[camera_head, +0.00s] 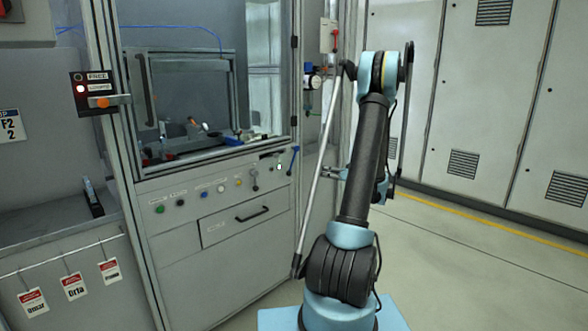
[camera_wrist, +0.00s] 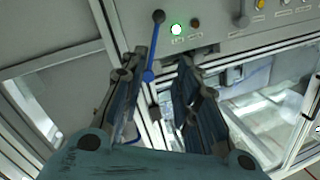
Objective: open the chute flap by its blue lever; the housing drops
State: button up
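The blue lever (camera_head: 294,159) is on the right end of the machine's front panel. In the wrist view the lever (camera_wrist: 153,50) has a dark knob at its upper end and a blue lower part. My gripper (camera_head: 329,173) is right of the lever in the head view, pointing toward the panel, partly hidden by my arm. In the wrist view my gripper (camera_wrist: 156,68) is open, its fingers wide apart. The lever shows in the gap between them; I see no contact. I cannot make out the flap or housing clearly.
The panel has several buttons and a drawer with a dark handle (camera_head: 252,214). Cabinets (camera_head: 490,100) line the right; the floor there is clear.

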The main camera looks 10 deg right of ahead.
jog(key=x, duration=1.6)
jog(key=shift+w, duration=0.65)
jog(key=shift+d, duration=0.1)
jog(key=shift+c, duration=0.3)
grip_shut()
